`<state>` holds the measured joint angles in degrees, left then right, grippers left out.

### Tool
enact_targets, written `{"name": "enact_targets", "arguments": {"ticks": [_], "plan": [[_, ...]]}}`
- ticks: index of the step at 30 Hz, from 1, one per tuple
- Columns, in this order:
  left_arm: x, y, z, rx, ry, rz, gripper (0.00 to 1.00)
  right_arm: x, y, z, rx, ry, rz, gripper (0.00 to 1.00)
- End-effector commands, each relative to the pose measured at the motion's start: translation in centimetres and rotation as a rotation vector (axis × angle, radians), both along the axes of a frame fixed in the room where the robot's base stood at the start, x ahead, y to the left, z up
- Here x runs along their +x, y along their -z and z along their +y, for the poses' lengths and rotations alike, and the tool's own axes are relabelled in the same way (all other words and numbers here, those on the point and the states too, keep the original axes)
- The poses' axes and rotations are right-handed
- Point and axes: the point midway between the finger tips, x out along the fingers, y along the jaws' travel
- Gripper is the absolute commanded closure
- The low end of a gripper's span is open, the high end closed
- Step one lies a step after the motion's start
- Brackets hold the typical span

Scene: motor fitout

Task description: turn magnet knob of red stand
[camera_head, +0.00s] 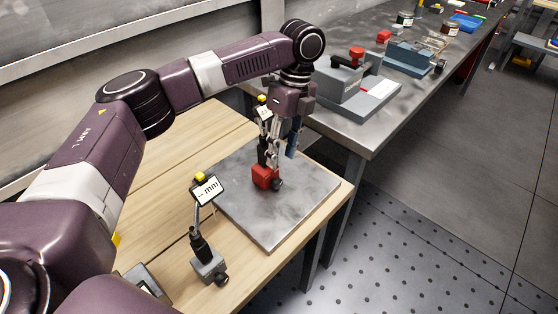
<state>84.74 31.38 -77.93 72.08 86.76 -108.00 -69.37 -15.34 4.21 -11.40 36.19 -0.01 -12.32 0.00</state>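The red stand (264,178) is a small red block with a dark post, standing on a grey metal plate (290,207). Its dark magnet knob (278,185) is on the lower right side of the block. A small display with a yellow top (263,112) shows above the stand, partly covered by my arm. My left gripper (279,160) points down right at the stand's post, above the red block. Its fingers overlap the post, and I cannot tell whether they touch it or are closed. My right gripper is out of view.
A grey stand (208,266) with a tilted "mm" display (206,190) stands on the wooden table (175,240), left of the plate. A metal bench (385,120) with a grey machine (345,82) and a blue vise (408,57) lies behind. The plate's front right is clear.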

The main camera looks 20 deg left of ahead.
Motion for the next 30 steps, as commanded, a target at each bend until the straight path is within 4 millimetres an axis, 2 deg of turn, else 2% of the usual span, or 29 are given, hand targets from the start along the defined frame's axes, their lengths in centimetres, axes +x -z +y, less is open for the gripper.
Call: {"name": "enact_targets", "arguments": {"ticks": [3, 9, 12, 16, 22, 26, 30], "plan": [[-0.3, 1.3, 0.1, 0.001, 0.001, 0.003, 0.61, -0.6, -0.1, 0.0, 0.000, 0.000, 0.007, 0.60], [-1.0, 4.5, 0.4, 0.001, 0.001, 0.004, 0.61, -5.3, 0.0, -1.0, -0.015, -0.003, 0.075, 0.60], [-1.2, 5.8, 0.4, 0.001, 0.002, 0.002, 0.61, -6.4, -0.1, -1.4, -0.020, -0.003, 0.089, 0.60], [-1.4, 7.0, 0.5, 0.000, 0.001, 0.001, 0.61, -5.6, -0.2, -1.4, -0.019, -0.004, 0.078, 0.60], [-1.5, 7.4, 0.5, 0.000, 0.001, 0.000, 0.61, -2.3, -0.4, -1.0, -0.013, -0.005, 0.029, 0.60], [-1.5, 7.4, 0.5, 0.000, 0.001, 0.000, 0.61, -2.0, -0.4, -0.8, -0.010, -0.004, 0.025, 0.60], [-1.5, 7.4, 0.5, 0.000, 0.001, 0.000, 0.77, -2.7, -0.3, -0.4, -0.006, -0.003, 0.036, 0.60]]}}
